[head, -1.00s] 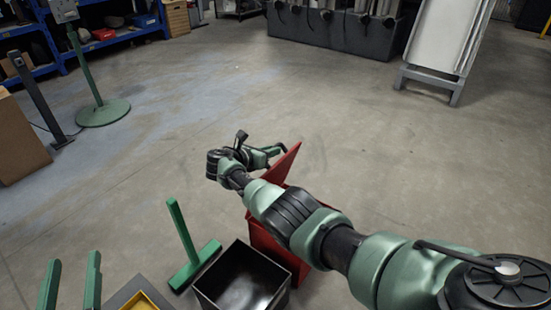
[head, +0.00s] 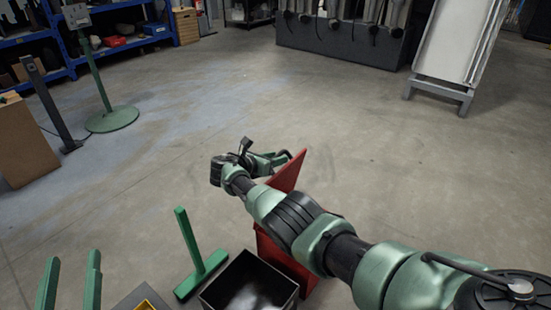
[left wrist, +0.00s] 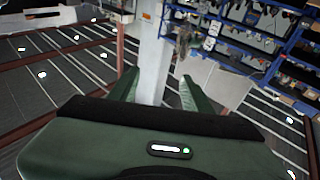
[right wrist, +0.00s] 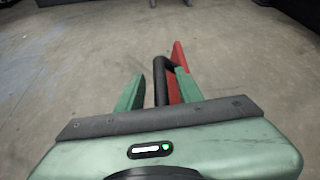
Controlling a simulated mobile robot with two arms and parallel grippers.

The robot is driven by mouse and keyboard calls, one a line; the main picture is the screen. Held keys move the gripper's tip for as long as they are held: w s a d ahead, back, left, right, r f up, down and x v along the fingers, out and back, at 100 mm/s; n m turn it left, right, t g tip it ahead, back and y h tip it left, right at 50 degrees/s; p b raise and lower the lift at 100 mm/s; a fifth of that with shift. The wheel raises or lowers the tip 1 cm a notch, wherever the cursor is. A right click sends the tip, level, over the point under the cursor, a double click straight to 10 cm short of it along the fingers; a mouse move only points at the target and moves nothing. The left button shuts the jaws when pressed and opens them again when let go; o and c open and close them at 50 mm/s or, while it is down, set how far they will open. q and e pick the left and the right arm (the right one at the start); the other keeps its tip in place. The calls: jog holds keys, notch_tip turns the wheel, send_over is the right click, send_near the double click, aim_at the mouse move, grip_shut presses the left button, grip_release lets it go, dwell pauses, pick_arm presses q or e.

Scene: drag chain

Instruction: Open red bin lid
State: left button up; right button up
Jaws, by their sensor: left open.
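The red bin (head: 288,258) stands on the floor at the lower middle of the head view, partly hidden by my right arm. Its red lid (head: 291,172) is raised and tilted up. My right gripper (head: 275,159) is at the lid. In the right wrist view a black handle (right wrist: 160,82) on the red lid (right wrist: 174,90) lies between the fingers of my right gripper (right wrist: 158,85), with gaps visible beside it. My left gripper (head: 73,256) is open and empty at the lower left; its spread fingers also show in the left wrist view (left wrist: 157,85).
A black open bin (head: 248,285) stands left of the red bin, with a green T-shaped stand (head: 190,245) beside it. A yellow-edged grey container (head: 140,300) is at the bottom edge.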

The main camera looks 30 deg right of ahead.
jog(key=shift+a+r, duration=0.1)
jog(key=p+v, duration=0.3)
jog(key=shift+s+a+r, duration=0.1)
jog(key=shift+a+r, duration=0.05)
jog(key=shift+a, duration=0.05)
pick_arm(q)
jog(key=s+a+f+g+y, duration=0.1)
jog(key=s+f+g, duration=0.2)
jog(key=f, duration=0.3)
jog(key=s+a+f+g+y+p, duration=0.1)
jog(key=s+a+f+g, duration=0.1)
jog(key=s+f+g, duration=0.2)
jog(key=s+a+f+g+y+p, duration=0.1)
jog(key=s+a+f+g, duration=0.1)
jog(key=f+g, duration=0.3)
jog(key=shift+s+a+f+n+g+y, duration=0.3)
jog(key=shift+s+f, duration=0.4)
jog(key=shift+f, duration=1.3)
pick_arm(e)
jog(key=shift+v, duration=2.05)
pick_arm(q)
jog(key=shift+d, duration=0.1)
